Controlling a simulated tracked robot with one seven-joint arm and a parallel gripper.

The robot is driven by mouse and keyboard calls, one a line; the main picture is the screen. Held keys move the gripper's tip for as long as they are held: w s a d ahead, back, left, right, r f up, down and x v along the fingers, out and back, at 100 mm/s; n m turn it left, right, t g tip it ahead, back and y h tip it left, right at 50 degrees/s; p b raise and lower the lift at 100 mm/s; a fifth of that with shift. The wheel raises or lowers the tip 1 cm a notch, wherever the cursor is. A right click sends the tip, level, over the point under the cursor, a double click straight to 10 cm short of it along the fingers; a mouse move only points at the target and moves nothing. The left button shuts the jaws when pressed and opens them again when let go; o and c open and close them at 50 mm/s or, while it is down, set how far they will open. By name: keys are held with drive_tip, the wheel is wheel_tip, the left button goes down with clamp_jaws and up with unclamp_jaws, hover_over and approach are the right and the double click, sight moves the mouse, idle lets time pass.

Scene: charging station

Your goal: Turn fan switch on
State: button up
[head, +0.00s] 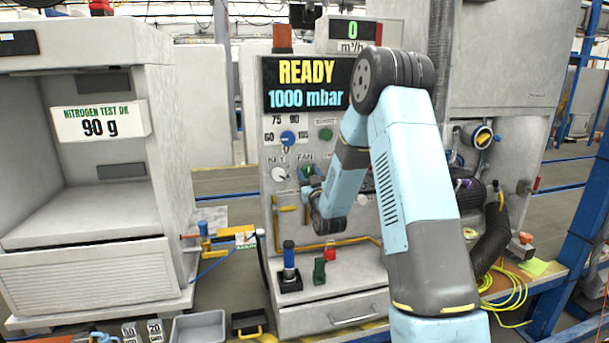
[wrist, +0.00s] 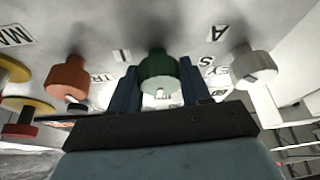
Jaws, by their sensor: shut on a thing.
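The fan switch is a green knob on the front panel. In the head view the fan switch (head: 306,171) sits under the FAN label, partly hidden by my gripper (head: 313,183). In the wrist view the green knob (wrist: 158,66) lies between the two blue fingers of my gripper (wrist: 160,92), one on each side. My gripper is shut on it. A pale mark shows on the knob's near face. The knob's exact turn is hard to read.
A white key switch (head: 279,174) is close by on the left in the head view. In the wrist view an orange knob (wrist: 68,77) and the white knob (wrist: 253,64) flank the fingers. A display (head: 305,84) above reads READY, 1000 mbar. Yellow pipes (head: 330,244) run below.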

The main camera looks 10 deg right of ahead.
drive_tip(key=m+h, duration=0.1)
drive_tip(key=m, duration=0.2)
drive_tip(key=m+h, duration=0.2)
drive_tip(key=m, duration=0.1)
drive_tip(key=shift+a+f+m+h, duration=0.1)
drive_tip(key=shift+a+m+h, duration=0.05)
drive_tip(key=shift+m+h, duration=0.15)
drive_tip(key=m+h, duration=0.1)
drive_tip(key=m, duration=0.2)
drive_tip(key=m+g+h, duration=0.1)
drive_tip(key=m, duration=0.2)
drive_tip(key=shift+h, duration=0.4)
drive_tip(key=m+g+h, duration=0.1)
drive_tip(key=m, duration=0.2)
drive_tip(key=m+g+h, duration=0.1)
drive_tip(key=m, duration=0.2)
drive_tip(key=shift+m+g, duration=0.3)
drive_tip(key=shift+m, duration=0.1)
drive_tip(key=shift+f+m+g, duration=0.1)
drive_tip(key=shift+m+g, duration=0.6)
drive_tip(key=shift+m, duration=1)
drive_tip(key=shift+d+m, duration=0.2)
drive_tip(key=shift+m, duration=0.1)
drive_tip(key=o, duration=1)
drive_tip(key=shift+s+a, duration=0.1)
drive_tip(key=v, duration=1.3)
drive_tip(key=shift+s+a, duration=0.15)
drive_tip(key=shift+s, duration=0.1)
